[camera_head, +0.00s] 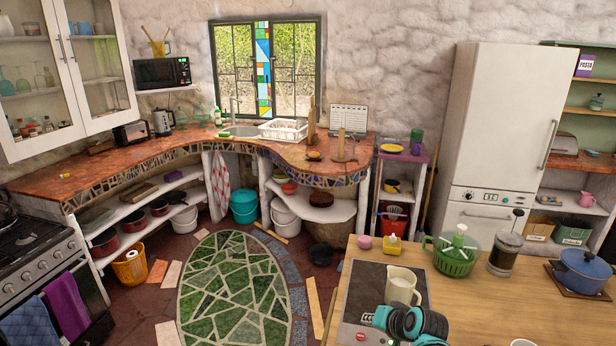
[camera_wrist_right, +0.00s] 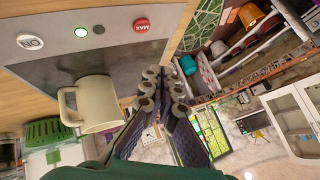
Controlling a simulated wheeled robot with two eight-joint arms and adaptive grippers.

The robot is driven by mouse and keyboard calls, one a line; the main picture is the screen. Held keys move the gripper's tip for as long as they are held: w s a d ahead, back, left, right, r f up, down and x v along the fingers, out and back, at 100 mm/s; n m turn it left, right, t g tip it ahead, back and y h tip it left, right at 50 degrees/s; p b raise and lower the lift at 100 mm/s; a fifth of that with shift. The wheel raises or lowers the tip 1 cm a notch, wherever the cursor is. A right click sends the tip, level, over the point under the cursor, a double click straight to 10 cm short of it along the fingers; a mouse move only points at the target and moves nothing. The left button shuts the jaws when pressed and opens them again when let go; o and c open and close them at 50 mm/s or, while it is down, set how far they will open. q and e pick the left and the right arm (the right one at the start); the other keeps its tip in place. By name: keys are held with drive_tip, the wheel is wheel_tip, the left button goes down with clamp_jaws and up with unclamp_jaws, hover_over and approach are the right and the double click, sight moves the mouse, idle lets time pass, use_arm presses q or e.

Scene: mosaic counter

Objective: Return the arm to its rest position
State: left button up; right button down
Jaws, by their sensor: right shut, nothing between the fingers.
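My right gripper (camera_head: 410,322) is low in the head view, a black and teal shape over the front of the wooden counter (camera_head: 480,318), close to a cream jug. In the right wrist view its two dark, ridged fingers (camera_wrist_right: 164,85) are together with nothing between them. The cream jug (camera_head: 402,287) stands upright on a dark grey panel (camera_head: 365,290). In the right wrist view the jug (camera_wrist_right: 95,103) is left of the fingers, apart from them as far as I can see. My left gripper is not in view.
A green colander (camera_head: 455,258), a glass-and-black canister (camera_head: 506,254) and a blue pot (camera_head: 582,268) stand right of the jug. A yellow item (camera_head: 393,246) and a pink cup (camera_head: 365,242) are at the counter's far edge. A green mosaic floor (camera_head: 235,290) is open to the left.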

drive_tip(key=s+r+n+h, duration=0.1)
drive_tip(key=s+n, duration=0.1)
drive_tip(key=s, duration=0.9)
drive_tip(key=s+r+n+g+h, duration=0.1)
drive_tip(key=s+n, duration=0.1)
drive_tip(key=s, duration=0.9)
drive_tip(key=shift+s+a+r+n+h+b, duration=0.3)
drive_tip(key=shift+s+r+h+b, duration=0.05)
drive_tip(key=shift+r+h, duration=0.05)
